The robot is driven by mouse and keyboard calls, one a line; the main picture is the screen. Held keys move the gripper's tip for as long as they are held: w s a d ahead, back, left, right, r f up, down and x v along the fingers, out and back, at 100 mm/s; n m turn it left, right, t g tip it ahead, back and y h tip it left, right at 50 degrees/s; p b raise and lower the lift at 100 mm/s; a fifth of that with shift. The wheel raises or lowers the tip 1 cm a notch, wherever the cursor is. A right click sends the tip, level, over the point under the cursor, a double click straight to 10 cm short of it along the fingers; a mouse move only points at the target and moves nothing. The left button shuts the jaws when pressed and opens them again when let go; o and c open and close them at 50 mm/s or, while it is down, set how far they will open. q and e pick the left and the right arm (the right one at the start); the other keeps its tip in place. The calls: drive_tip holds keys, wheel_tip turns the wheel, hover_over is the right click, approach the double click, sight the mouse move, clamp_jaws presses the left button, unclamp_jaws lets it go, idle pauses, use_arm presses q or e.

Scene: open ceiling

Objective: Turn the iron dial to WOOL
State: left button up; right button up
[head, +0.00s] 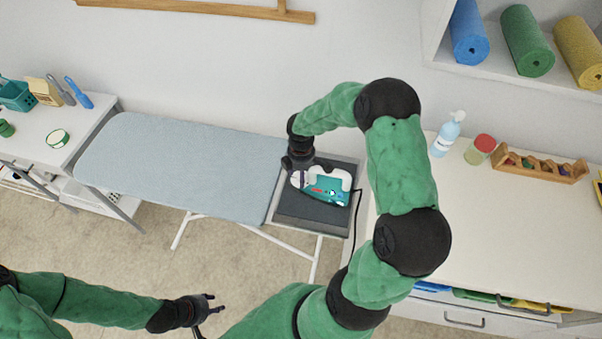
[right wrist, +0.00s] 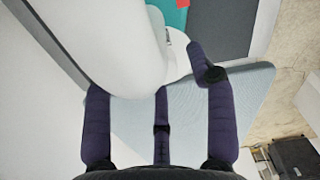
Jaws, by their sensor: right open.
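The teal and white iron (head: 325,188) rests on the dark pad (head: 300,212) at the right end of the ironing board. Small red and white details show on its teal side, but I cannot make out the dial or read WOOL. My right gripper (head: 298,168) is at the iron's left end, open. In the right wrist view, its dark fingers (right wrist: 165,110) are spread beside and below the iron's large white part (right wrist: 115,45); I cannot tell whether they touch it. My left gripper (head: 208,310) is open and empty over the floor, well away from the iron.
The pale blue ironing board (head: 180,165) stretches left, clear on top. A cord (head: 356,215) hangs at the pad's right edge. A white counter (head: 500,230) on the right bears a spray bottle (head: 449,134), a jar (head: 479,150) and a wooden rack (head: 540,165).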

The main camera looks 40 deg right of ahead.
wheel_tip(320, 180, up, 12)
idle(0.5)
idle(0.5)
